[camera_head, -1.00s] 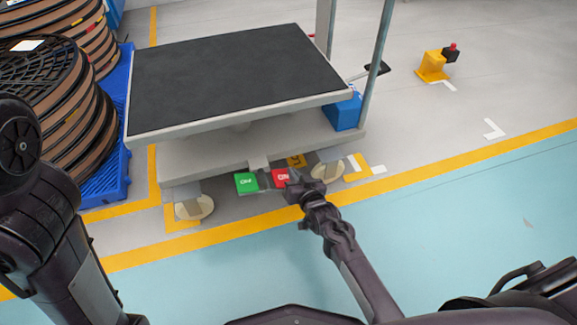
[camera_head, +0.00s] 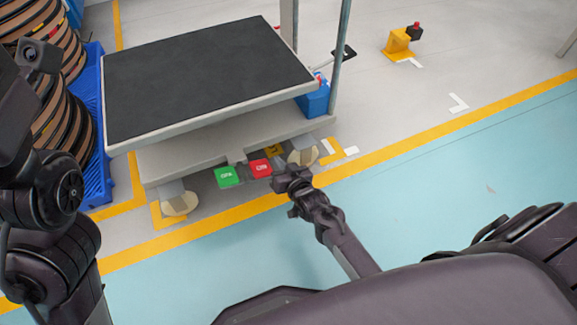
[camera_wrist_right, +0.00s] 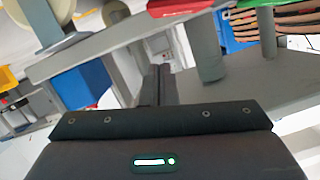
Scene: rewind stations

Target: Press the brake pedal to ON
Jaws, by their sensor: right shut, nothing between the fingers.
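A red pedal (camera_head: 261,168) and a green pedal (camera_head: 227,176) stick out side by side under the front edge of the cart-like stand (camera_head: 190,150). Both carry white lettering, too small to read surely. My right gripper (camera_head: 283,176) is shut and empty, close to the right of the red pedal; whether it touches is unclear. In the right wrist view the shut fingers (camera_wrist_right: 160,84) point at the stand's underside, with the red pedal (camera_wrist_right: 178,6) and green pedal (camera_wrist_right: 256,3) at the top edge. My left arm shows at the left, its gripper out of view.
A yellow marked part (camera_head: 274,150) sits right of the red pedal, near a round foot (camera_head: 303,155). Wound reels on a blue pallet (camera_head: 97,185) stand left. A blue box (camera_head: 314,101) sits at the stand's right. The teal floor (camera_head: 420,190) in front is clear.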

